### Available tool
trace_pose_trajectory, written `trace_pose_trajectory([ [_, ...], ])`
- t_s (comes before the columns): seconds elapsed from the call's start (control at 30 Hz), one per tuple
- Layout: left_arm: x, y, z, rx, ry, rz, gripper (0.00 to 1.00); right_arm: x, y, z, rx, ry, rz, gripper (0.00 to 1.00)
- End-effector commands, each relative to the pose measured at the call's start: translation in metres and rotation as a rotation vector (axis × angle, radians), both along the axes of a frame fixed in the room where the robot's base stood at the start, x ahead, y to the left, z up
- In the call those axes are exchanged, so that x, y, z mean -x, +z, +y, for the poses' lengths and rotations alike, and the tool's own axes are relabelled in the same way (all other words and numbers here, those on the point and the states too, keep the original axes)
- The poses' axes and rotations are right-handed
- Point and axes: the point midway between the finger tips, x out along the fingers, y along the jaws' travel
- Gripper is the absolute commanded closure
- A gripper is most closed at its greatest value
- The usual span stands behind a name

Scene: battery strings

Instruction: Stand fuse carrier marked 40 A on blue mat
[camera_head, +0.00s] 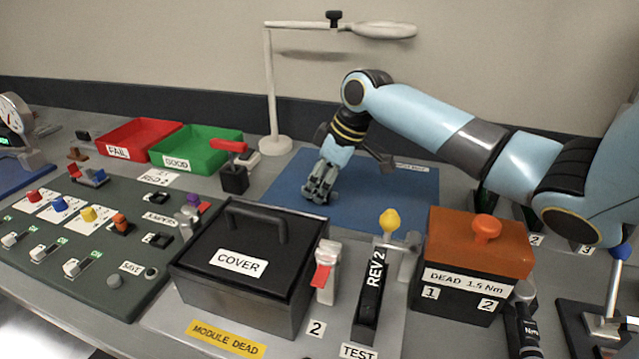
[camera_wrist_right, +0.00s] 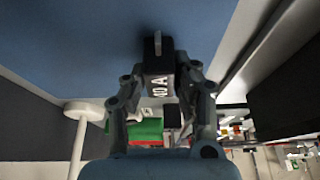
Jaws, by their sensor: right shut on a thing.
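The blue mat (camera_head: 372,197) lies flat on the bench behind the covered box; it fills the upper left of the right wrist view (camera_wrist_right: 70,40). My right gripper (camera_head: 317,196) is over the left part of the mat, pointing down. In the wrist view its fingers (camera_wrist_right: 160,78) are shut on the dark fuse carrier (camera_wrist_right: 157,63), whose pale label reads "0 A", with the first digit partly unclear. The carrier is at the mat's surface or just above it; I cannot tell whether they touch. In the head view the fingers hide the carrier. My left gripper is not in view.
A black box marked COVER (camera_head: 243,262) and an orange-topped box (camera_head: 476,265) stand in front of the mat. Red (camera_head: 140,135) and green (camera_head: 195,147) bins are further left. The mat's right part is clear.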

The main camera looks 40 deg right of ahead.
Motion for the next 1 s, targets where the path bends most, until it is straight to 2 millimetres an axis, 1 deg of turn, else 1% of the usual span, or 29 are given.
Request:
trace_pose_trajectory([
  [0.27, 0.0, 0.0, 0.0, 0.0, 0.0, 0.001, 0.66, 0.0, -0.001, 0.0, 0.0, 0.0, -0.001, 1.0],
  [0.3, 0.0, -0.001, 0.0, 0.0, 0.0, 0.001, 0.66, 0.0, -0.002, 0.0, 0.0, 0.0, -0.001, 0.72],
  [0.47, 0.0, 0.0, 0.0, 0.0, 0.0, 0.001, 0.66, 0.0, -0.001, 0.0, 0.0, 0.0, -0.001, 0.51],
  [0.77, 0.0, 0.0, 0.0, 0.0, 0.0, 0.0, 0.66, 0.0, 0.001, 0.0, 0.002, 0.0, -0.002, 0.5],
  [0.87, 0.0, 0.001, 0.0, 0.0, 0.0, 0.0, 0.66, 0.002, 0.009, -0.003, 0.004, 0.001, -0.003, 0.5],
  [1.0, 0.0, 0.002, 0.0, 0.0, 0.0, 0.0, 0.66, 0.011, 0.034, -0.008, 0.007, 0.001, -0.004, 0.5],
])
